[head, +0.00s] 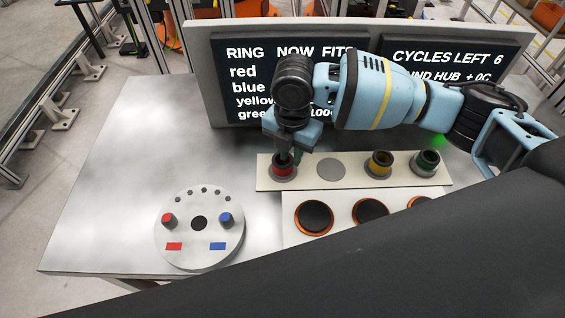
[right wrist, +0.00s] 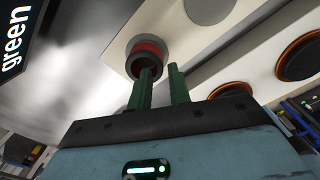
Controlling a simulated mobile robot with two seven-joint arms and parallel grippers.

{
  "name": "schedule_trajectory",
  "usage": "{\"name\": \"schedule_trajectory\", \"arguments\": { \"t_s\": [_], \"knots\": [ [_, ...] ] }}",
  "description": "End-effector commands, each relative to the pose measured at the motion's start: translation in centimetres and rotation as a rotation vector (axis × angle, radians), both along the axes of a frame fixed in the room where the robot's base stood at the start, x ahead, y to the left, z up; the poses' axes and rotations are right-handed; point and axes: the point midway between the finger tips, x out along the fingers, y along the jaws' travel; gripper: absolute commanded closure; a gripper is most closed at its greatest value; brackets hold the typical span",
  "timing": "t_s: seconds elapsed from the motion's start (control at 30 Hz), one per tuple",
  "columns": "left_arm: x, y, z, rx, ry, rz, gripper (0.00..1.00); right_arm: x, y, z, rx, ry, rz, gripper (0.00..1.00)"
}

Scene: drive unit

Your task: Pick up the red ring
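The red ring (head: 283,171) sits at the left end of the cream strip (head: 305,180), on a grey round base. In the right wrist view the red ring (right wrist: 151,47) shows as a short red cylinder with a dark opening. My right gripper (head: 287,155) points down at it from above. In the right wrist view its two green fingers (right wrist: 161,70) are apart with nothing between them. The left fingertip overlaps the ring's lower edge in the picture; I cannot tell whether it touches. My left gripper is not in view.
Orange-rimmed dark discs (head: 314,217) lie in front. A round plate (head: 190,247) with red and blue pegs stands left. A display board (head: 196,70) rises behind.

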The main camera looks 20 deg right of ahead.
Motion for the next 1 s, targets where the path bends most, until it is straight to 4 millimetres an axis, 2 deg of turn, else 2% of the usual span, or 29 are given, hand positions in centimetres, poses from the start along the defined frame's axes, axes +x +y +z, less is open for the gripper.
{"name": "schedule_trajectory", "arguments": {
  "t_s": [0.4, 0.7, 0.87, 1.0],
  "knots": [
    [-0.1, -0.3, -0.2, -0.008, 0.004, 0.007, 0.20, 0.0, 0.0, -4.8, -0.001, 0.001, 0.001, 0.81],
    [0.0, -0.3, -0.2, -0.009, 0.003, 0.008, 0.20, 0.0, 0.0, -5.1, 0.000, -0.001, 0.001, 0.81],
    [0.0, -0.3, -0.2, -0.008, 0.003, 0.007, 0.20, 0.0, 0.0, -5.1, 0.000, -0.001, 0.000, 1.00],
    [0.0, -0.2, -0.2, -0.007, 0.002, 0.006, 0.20, 0.0, 0.0, -5.1, 0.000, -0.001, 0.000, 1.00]
  ]
}}
